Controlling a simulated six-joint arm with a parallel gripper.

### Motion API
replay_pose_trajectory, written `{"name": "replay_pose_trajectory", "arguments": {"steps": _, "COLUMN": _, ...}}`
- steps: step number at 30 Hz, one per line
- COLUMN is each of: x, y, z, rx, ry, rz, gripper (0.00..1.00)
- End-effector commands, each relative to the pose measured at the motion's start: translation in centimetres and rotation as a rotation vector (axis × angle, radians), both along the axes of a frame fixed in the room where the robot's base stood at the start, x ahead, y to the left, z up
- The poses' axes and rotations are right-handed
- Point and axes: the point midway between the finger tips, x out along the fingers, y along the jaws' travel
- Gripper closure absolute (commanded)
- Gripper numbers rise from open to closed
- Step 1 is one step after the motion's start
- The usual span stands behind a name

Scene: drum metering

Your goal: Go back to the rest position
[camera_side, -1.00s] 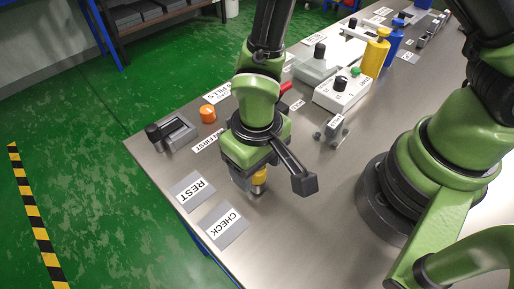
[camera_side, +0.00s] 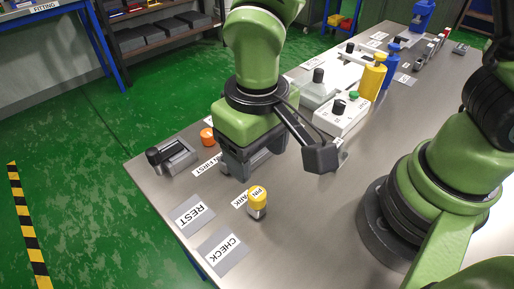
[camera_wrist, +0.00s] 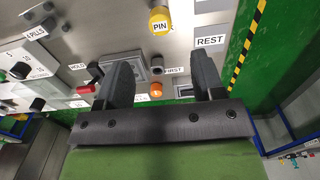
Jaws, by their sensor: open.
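My gripper (camera_wrist: 162,82) is open and empty in the wrist view, its two dark fingers spread well apart. In the side view my gripper hangs above the steel table, behind the yellow-topped pin (camera_side: 257,198) and clear of it. The pin stands upright on the table by a label that is partly covered; its yellow cap also shows in the wrist view (camera_wrist: 160,20), beyond the fingers. A grey plate marked REST (camera_side: 193,213) lies to the left of the pin, and a plate marked CHECK (camera_side: 226,252) lies in front.
An orange knob (camera_side: 207,136) and a grey block with a black lever (camera_side: 172,157) stand at the left edge. A white control box with knobs (camera_side: 343,115), a yellow bottle (camera_side: 373,76) and a blue bottle (camera_side: 391,53) stand farther back.

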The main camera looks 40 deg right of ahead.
Motion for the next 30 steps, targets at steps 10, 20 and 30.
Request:
{"name": "replay_pose_trajectory", "arguments": {"steps": 10, "x": 0.0, "y": 0.0, "z": 0.0, "rx": 0.000, "ry": 0.000, "rz": 0.000, "gripper": 0.38}}
{"name": "replay_pose_trajectory", "arguments": {"steps": 20, "x": 0.8, "y": -2.9, "z": 5.1, "rx": 0.084, "ry": -0.088, "rz": -0.084, "gripper": 0.38}}
{"name": "replay_pose_trajectory", "arguments": {"steps": 30, "x": -2.6, "y": -10.8, "z": 14.7, "rx": 0.243, "ry": -0.371, "rz": -0.263, "gripper": 0.38}}
